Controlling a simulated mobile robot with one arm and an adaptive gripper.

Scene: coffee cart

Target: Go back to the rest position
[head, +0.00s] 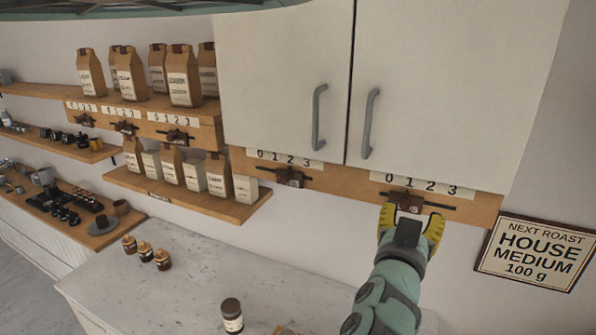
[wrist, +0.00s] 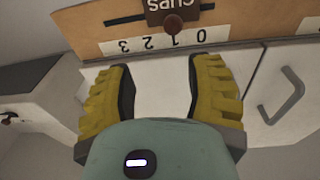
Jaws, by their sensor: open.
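My gripper (head: 411,218) is at the right slider under the white cupboard, its two yellow fingers apart and nothing between them. In the wrist view my gripper (wrist: 160,72) is open, and the brown slider knob (wrist: 172,25) marked CUPS lies just beyond the fingertips, apart from them. The scale above this slider (head: 408,197) reads 0 to 3, upside down in the wrist view. The knob sits near the 1. My gripper partly covers the slider in the head view.
The white cupboard (head: 440,85) with two grey handles hangs above. Another slider (head: 290,177) is left of my gripper. A HOUSE MEDIUM 100 g sign (head: 536,252) hangs at right. A dark-lidded jar (head: 231,316) and small bottles (head: 145,251) stand on the counter (head: 190,275). Shelves hold coffee bags (head: 131,75).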

